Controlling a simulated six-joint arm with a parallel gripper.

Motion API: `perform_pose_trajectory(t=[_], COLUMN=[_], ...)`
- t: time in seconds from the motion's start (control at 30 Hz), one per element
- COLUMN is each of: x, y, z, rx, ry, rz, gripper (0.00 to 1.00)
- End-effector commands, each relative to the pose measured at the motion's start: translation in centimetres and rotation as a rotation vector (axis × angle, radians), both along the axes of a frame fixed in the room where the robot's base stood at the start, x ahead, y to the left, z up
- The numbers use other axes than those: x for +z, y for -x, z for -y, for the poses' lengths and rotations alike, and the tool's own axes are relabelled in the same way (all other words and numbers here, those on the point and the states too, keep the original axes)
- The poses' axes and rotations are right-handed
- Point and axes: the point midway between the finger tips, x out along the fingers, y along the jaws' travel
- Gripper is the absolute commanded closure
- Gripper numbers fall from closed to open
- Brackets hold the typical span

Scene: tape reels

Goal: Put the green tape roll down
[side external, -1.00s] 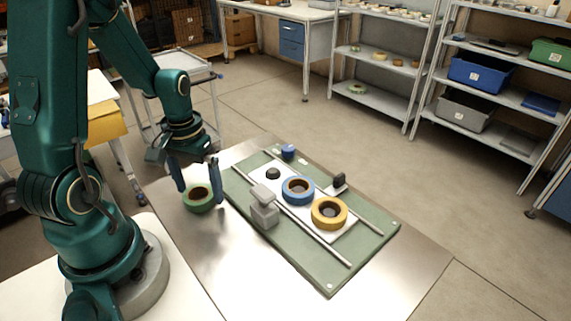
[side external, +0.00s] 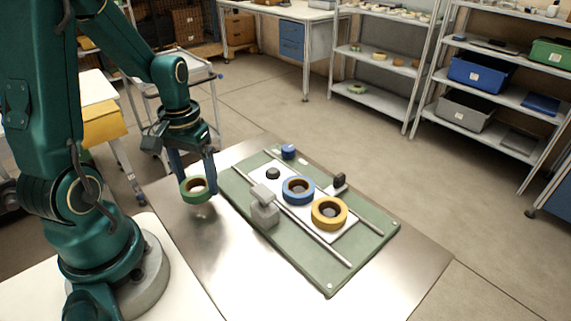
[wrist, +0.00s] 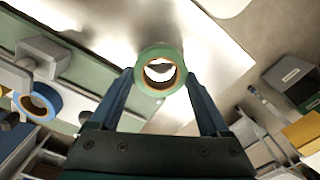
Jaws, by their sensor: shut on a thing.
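The green tape roll (side external: 194,193) has a brown core and is held between the two fingers of my gripper (side external: 196,180). In the side view it hangs a little above the bare metal table top, with a faint reflection below it. In the wrist view the green tape roll (wrist: 160,52) sits between the fingertips of my gripper (wrist: 160,80), and bright metal shows through its hole. The fingers touch it on both sides.
A green board (side external: 329,282) with two rails lies right of the gripper. On it are a blue tape roll (side external: 298,183), a yellow tape roll (side external: 319,221), a grey block (side external: 265,214), and small dark parts. Metal table (side external: 205,262) left and in front of the board is clear.

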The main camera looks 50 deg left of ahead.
Motion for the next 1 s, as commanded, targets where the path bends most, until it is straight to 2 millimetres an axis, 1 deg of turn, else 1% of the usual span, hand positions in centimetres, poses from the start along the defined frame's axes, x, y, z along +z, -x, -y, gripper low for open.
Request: perform_pose_trajectory(t=[0.03, 0.1, 0.3, 0.5, 0.57, 0.67, 0.8, 1.0], x=[1.0, 2.3, 5.6, 7.6, 8.4, 9.5, 11.2, 13.0], y=[-0.1, -0.2, -0.1, 0.1, -0.1, -1.1, -3.0, -5.8], z=[-0.1, -0.1, 0.0, 0.1, -0.1, -0.7, -1.8, -3.2], rx=[0.000, 0.000, 0.000, 0.006, 0.011, 0.018, 0.026, 0.028], ry=[-0.005, -0.006, -0.003, 0.008, 0.007, 0.007, 0.006, 0.002], rz=[0.007, 0.008, 0.006, -0.009, -0.009, -0.009, -0.007, -0.002], gripper=[0.74, 0.74, 0.74, 0.74, 0.74, 0.74, 0.74, 0.74])
